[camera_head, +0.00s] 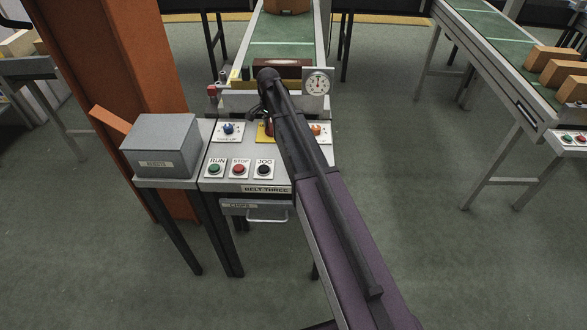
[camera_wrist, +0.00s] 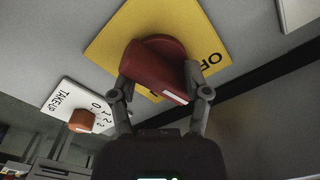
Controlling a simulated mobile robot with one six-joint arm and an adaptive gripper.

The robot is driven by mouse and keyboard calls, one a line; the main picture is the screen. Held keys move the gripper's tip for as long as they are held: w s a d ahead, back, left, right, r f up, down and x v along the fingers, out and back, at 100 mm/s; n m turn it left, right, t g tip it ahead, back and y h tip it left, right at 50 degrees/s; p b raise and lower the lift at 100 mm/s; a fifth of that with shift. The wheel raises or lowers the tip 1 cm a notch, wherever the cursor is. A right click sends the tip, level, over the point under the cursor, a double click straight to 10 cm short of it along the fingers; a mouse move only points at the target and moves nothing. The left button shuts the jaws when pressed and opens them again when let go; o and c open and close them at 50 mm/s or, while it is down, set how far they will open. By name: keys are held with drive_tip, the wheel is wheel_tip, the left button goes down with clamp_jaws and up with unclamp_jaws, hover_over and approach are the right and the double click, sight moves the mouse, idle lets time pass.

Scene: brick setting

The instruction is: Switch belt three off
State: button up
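The red rotary switch handle (camera_wrist: 155,72) sits on a yellow plate (camera_wrist: 112,45) in the wrist view. Part of an "OFF" label shows at the plate's right. The handle's white mark points toward the lower right of that view, away from the label. My gripper (camera_wrist: 158,75) has one finger on each side of the handle, both tips appearing to touch it. In the head view the yellow plate (camera_head: 262,133) and the handle (camera_head: 269,128) are partly behind my arm. The panel carries a "BELT THREE" label (camera_head: 266,189).
RUN (camera_head: 216,169), STOP (camera_head: 239,169) and JOG (camera_head: 264,170) buttons line the panel's front. A blue knob (camera_head: 229,128) is left of the switch; an orange TAKE-UP knob (camera_wrist: 81,120) is beside it. A grey box (camera_head: 160,145) and orange column (camera_head: 125,70) stand left.

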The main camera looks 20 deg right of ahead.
drive_tip(key=shift+m, duration=0.7)
drive_tip(key=shift+r+p, duration=0.55)
wheel_tip(320, 180, up, 13)
drive_tip(key=p, duration=1.3)
drive_tip(key=s+f+n+b, duration=0.3)
drive_tip(key=s+n, duration=0.3)
drive_tip(key=s, duration=0.8)
drive_tip(key=s+f+n+b, duration=0.3)
drive_tip(key=s+n, duration=0.3)
drive_tip(key=s, duration=0.9)
drive_tip(key=shift+a+f+n, duration=0.15)
drive_tip(key=shift+f+n, duration=0.1)
drive_tip(key=shift+n, duration=0.05)
wheel_tip(320, 180, up, 6)
drive_tip(key=m+p, duration=0.4)
drive_tip(key=p, duration=0.2)
hover_over(271, 123)
drive_tip(key=shift+s+r, duration=0.1)
drive_tip(key=shift+f+b, duration=0.25)
drive_tip(key=shift+b, duration=0.15)
